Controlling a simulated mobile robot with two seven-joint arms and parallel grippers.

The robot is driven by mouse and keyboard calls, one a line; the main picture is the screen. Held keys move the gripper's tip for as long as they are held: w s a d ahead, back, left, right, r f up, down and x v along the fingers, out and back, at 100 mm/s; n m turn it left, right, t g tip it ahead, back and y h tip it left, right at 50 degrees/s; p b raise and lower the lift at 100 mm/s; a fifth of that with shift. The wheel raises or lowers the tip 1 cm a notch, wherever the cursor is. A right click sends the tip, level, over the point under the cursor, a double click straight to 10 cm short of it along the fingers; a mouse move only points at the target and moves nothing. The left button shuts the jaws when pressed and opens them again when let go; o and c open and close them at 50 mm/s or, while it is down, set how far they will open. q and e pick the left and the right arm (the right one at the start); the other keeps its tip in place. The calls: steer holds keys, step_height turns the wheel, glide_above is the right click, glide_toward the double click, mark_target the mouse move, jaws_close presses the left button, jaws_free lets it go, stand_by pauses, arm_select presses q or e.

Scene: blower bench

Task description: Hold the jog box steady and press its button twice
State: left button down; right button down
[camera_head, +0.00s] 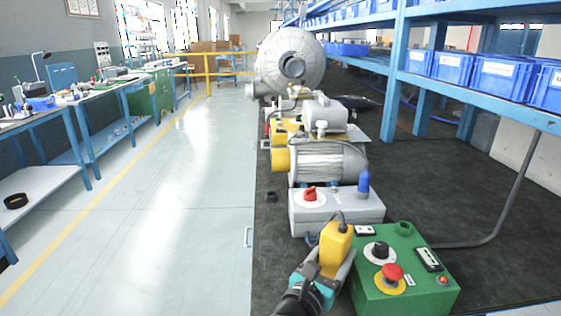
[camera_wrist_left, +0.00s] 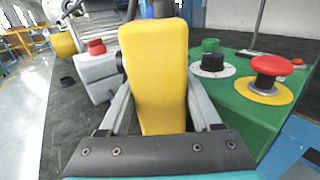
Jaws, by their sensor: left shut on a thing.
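The yellow jog box (camera_head: 337,245) stands roughly upright between the fingers of my left gripper (camera_head: 328,264), with a dark cable at its top. In the left wrist view the jog box (camera_wrist_left: 155,70) fills the space between the two grey fingers of my left gripper (camera_wrist_left: 158,100), which is shut on it. A plain yellow face shows there; I cannot make out the box's button in either view. My right gripper is in neither view.
A green control box (camera_head: 405,268) with a red mushroom button (camera_head: 393,272) and a black knob stands close right of the jog box. Behind is a grey box (camera_head: 338,210) with a red knob and blue lamp. A grey motor (camera_head: 325,165) stands further back.

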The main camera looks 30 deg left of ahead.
arm_select(q)
steer(key=c, duration=0.5)
jaws_free()
steer(key=shift+o, duration=0.7)
steer(key=o, duration=0.4)
steer(key=shift+c, duration=0.2)
steer(key=s, duration=1.2)
steer(key=shift+a, duration=0.2)
